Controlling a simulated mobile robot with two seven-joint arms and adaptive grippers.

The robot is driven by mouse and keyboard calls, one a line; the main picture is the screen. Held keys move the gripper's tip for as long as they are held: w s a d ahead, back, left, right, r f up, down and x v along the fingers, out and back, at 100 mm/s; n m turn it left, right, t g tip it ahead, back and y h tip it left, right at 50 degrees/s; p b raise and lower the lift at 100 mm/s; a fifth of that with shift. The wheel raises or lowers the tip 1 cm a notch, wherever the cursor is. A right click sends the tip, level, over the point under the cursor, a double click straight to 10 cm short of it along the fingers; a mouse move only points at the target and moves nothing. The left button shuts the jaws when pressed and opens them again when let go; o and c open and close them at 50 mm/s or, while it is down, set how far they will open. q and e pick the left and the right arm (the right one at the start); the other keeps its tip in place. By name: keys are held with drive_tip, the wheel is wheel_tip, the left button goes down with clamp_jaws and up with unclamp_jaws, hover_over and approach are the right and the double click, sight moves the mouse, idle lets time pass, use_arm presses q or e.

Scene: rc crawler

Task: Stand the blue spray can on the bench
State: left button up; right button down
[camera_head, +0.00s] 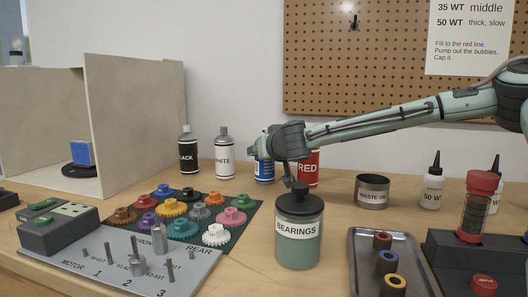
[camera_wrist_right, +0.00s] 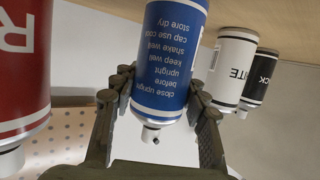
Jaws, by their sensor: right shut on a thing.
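The blue spray can (camera_head: 264,172) is at the back of the bench (camera_head: 330,205), between the white and red cans and partly hidden by my right gripper (camera_head: 277,143). In the right wrist view, which is upside down, the blue can (camera_wrist_right: 172,60) stands between the two fingers of my right gripper (camera_wrist_right: 160,92), which is shut on it around its body. The can looks about upright, with its cap end free. Whether its base touches the bench is hard to tell. My left gripper is not in view.
A black can (camera_head: 189,152), a white can (camera_head: 223,155) and a red can (camera_head: 309,165) stand close by. A bearings jar (camera_head: 298,235) stands in front, below my right arm. A waste oil tin (camera_head: 372,190) and a gear mat (camera_head: 250,212) are near.

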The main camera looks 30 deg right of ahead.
drive_tip(key=c, duration=0.8)
unclamp_jaws()
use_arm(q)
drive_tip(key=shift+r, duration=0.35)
use_arm(e)
drive_tip(key=shift+r, duration=0.15)
drive_tip(key=v, duration=0.3)
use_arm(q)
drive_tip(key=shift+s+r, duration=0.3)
use_arm(e)
drive_tip(key=shift+v, duration=4.5)
